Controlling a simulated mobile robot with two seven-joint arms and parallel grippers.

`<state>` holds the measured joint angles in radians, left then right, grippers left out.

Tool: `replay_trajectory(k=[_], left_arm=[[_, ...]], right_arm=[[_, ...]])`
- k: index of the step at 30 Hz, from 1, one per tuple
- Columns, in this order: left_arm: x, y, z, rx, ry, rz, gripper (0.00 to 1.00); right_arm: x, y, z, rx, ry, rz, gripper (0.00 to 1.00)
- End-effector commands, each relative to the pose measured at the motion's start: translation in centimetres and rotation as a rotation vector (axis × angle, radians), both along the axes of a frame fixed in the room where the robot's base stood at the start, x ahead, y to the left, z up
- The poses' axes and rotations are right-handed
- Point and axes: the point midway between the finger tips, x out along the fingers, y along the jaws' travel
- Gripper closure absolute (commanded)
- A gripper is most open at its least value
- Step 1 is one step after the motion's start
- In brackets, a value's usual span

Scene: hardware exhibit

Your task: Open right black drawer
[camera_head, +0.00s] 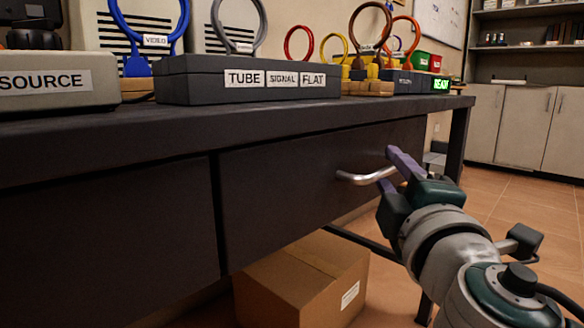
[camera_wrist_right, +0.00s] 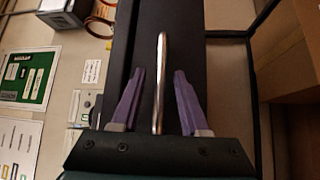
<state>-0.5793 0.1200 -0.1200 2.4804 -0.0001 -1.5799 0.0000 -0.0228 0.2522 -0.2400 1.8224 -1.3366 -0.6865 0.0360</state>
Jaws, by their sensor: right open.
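The right black drawer (camera_head: 300,185) is in the desk front in the head view, and its front looks flush with the desk. Its silver bar handle (camera_head: 366,176) sticks out toward the right end. My right gripper (camera_head: 396,170) is at the handle, coming from the right. In the right wrist view the two purple fingers of my right gripper (camera_wrist_right: 158,100) are open, one on each side of the handle (camera_wrist_right: 160,80), with gaps on both sides. The drawer front (camera_wrist_right: 190,50) is dark behind it. My left gripper is not in view.
The black desk top (camera_head: 240,118) holds a grey box (camera_head: 200,85) labelled TUBE SIGNAL FLAT and several coloured loops. Another dark drawer front (camera_head: 100,240) is to the left. A cardboard box (camera_head: 300,280) stands under the desk. Tiled floor (camera_head: 530,215) is clear at the right.

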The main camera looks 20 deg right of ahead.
Motion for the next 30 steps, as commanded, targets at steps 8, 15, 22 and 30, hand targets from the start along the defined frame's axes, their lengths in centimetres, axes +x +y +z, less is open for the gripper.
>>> replay_trajectory(k=[8,15,22,30], left_arm=[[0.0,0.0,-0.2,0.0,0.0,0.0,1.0],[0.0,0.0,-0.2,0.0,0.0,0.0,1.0],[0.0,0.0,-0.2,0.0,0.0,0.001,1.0],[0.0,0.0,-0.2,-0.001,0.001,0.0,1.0]], right_arm=[[1.6,-0.7,0.2,0.0,0.001,-0.001,0.55],[1.6,-0.7,0.2,0.001,0.001,-0.001,0.6],[1.6,-0.7,0.2,0.001,0.001,-0.001,0.86],[1.6,-0.7,0.2,0.001,0.001,-0.001,1.0]])
